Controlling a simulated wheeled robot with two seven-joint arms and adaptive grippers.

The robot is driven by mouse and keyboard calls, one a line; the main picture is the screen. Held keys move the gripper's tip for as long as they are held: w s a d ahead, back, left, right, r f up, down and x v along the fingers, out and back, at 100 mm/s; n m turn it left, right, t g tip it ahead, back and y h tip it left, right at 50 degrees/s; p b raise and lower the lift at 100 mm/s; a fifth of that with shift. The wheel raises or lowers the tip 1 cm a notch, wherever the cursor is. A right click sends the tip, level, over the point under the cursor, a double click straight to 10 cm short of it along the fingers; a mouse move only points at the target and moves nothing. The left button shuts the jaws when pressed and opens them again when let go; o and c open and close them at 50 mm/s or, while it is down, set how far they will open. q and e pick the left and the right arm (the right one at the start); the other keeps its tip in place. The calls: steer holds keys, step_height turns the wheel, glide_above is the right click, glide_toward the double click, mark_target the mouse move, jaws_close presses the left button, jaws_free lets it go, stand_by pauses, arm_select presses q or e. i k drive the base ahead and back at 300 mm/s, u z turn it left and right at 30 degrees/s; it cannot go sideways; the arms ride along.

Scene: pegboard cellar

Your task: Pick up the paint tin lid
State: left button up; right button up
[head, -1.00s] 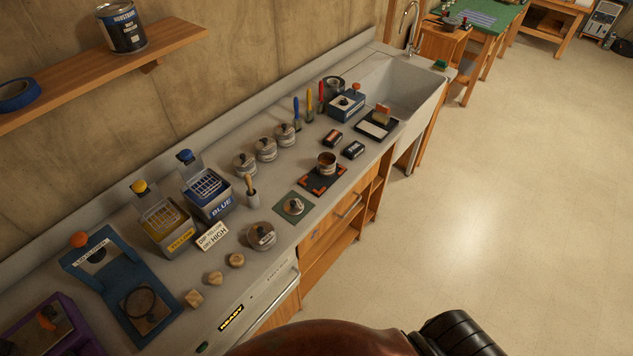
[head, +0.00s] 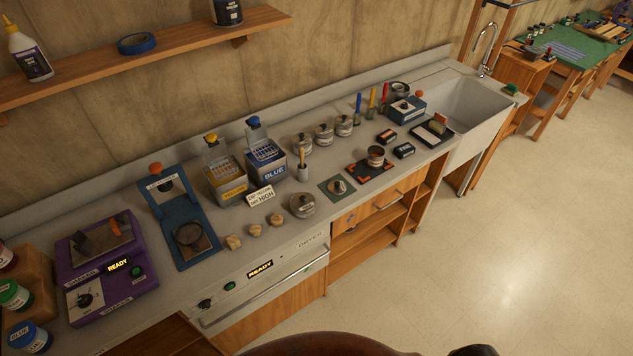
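A small grey round piece with a dark knob (head: 338,186), which looks like the paint tin lid, lies on a green square mat (head: 326,190) near the counter's front edge. An open copper-brown tin (head: 376,155) stands on a black mat with orange corners (head: 361,174), to the right of it. A larger round metal piece with a dark knob (head: 303,205) sits to the left of the green mat. Neither of my grippers is in view.
Yellow (head: 228,190) and blue (head: 268,166) bins, a small sign (head: 260,196) and wooden pieces (head: 255,230) are to the left. A sink (head: 470,105) is at right. The floor in front is clear.

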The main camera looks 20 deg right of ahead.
mark_target(335, 187)
steer(key=u, duration=0.15)
steer(key=i, duration=1.05)
steer(key=z, duration=0.2)
